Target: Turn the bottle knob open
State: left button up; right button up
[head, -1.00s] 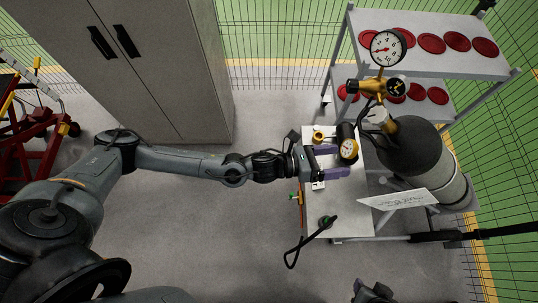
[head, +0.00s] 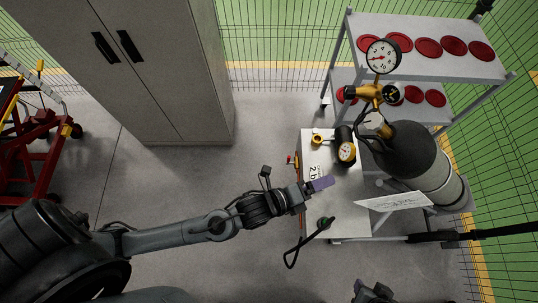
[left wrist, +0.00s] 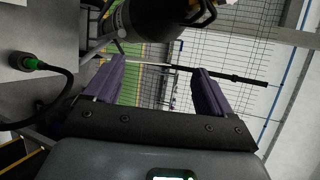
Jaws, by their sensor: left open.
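The dark grey gas bottle (head: 410,150) stands strapped at the right of the cart, with a brass regulator (head: 372,92) and a round white gauge (head: 383,56) above it. A dark round knob (head: 393,94) shows on the regulator; I cannot tell how far it is turned. Part of the bottle shows at the top of the left wrist view (left wrist: 150,18). My left gripper (head: 322,184) is over the cart's left side, well apart from the bottle. Its purple fingers are spread and empty in the left wrist view (left wrist: 159,68).
The white cart top (head: 345,205) carries a second gauge (head: 346,152), a brass fitting (head: 318,139) and a black hose (head: 300,246) with a green-ringed plug. A shelf (head: 430,65) with red discs stands behind. A grey cabinet (head: 165,70) is at the back left.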

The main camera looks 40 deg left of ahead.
pick_arm(q)
jog(key=s+a+f+n+g+y, duration=0.1)
jog(key=s+a+n+g+y, duration=0.1)
jog(key=a+n, duration=0.3)
jog(key=s+a+f+n+g+y+p, duration=0.1)
jog(key=s+a+f+n+g+y, duration=0.1)
jog(key=a+n, duration=0.4)
jog(key=shift+s+a+n, duration=0.2)
jog(key=shift+s+n, duration=0.1)
jog(key=shift+s, duration=0.6)
jog(key=s+a+n+g+y, duration=0.2)
jog(key=s+a+n+g, duration=0.3)
jog(key=s+n, duration=0.3)
jog(key=a+n, duration=0.1)
jog(key=n, duration=0.2)
jog(key=shift+a+f+n+y, duration=0.15)
jog(key=shift+a+n+y, duration=0.15)
jog(key=shift+n, duration=0.1)
